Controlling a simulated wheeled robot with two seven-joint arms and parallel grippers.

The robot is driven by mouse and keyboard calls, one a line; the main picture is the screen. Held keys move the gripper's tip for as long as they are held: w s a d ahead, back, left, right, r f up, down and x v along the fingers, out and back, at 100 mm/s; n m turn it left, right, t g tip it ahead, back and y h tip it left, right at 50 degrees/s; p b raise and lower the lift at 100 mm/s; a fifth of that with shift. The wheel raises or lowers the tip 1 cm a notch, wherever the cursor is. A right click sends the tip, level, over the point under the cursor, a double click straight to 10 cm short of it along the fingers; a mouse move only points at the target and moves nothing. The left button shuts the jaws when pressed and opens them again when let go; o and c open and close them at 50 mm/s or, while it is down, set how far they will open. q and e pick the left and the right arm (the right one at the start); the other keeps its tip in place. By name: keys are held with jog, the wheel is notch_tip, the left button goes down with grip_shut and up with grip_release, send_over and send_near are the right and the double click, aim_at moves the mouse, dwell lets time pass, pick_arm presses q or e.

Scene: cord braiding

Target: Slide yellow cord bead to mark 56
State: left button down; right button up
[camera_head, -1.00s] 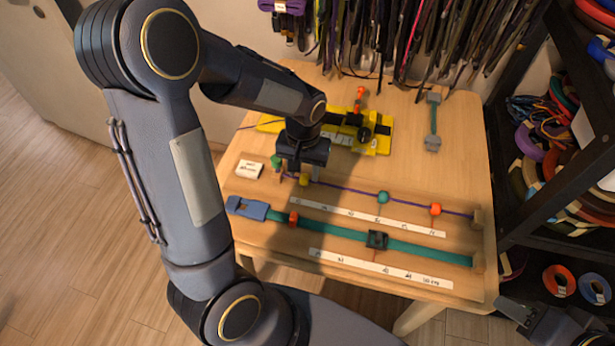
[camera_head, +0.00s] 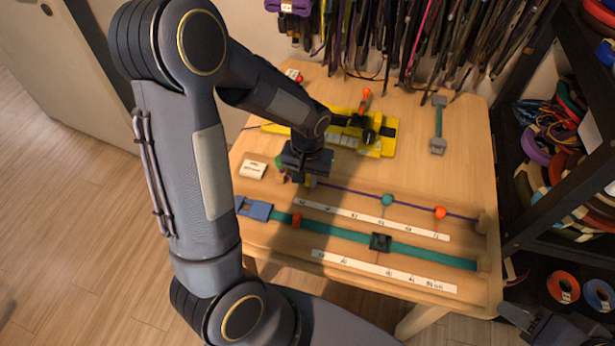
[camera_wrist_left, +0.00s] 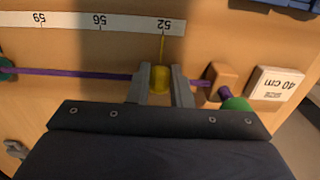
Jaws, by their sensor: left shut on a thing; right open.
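The yellow bead (camera_wrist_left: 160,78) sits on the purple cord (camera_wrist_left: 75,72), between the two fingers of my left gripper (camera_wrist_left: 160,84). The fingers are shut on it. Its thin yellow pointer reaches the white scale (camera_wrist_left: 120,23) at the 52 mark; mark 56 lies to the left in the wrist view. In the head view my left gripper (camera_head: 306,178) is low over the left part of the cord (camera_head: 345,190) and hides the bead. My right gripper (camera_head: 515,314) is open and empty at the lower right, away from the table.
Teal (camera_head: 387,200) and orange (camera_head: 440,212) beads sit farther right on the purple cord. A teal strap (camera_head: 430,253) with a dark slider (camera_head: 380,242) runs in front. A "40 cm" block (camera_wrist_left: 277,83) lies near the cord's end. A yellow jig (camera_head: 372,148) stands behind.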

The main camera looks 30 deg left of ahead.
aim_at(333, 194)
pick_arm(q)
jog(key=d, duration=0.2)
jog(key=w+d, duration=0.1)
jog(key=d, duration=0.3)
jog(key=shift+w+d+b, duration=0.2)
jog(key=shift+w+b, duration=0.05)
jog(key=shift+b, duration=0.15)
jog(key=c, duration=1.3)
grip_release()
jog(key=shift+r, duration=0.15)
notch_tip(333, 194, up, 8)
jog(key=shift+f+p, duration=0.2)
jog(key=shift+p, duration=0.15)
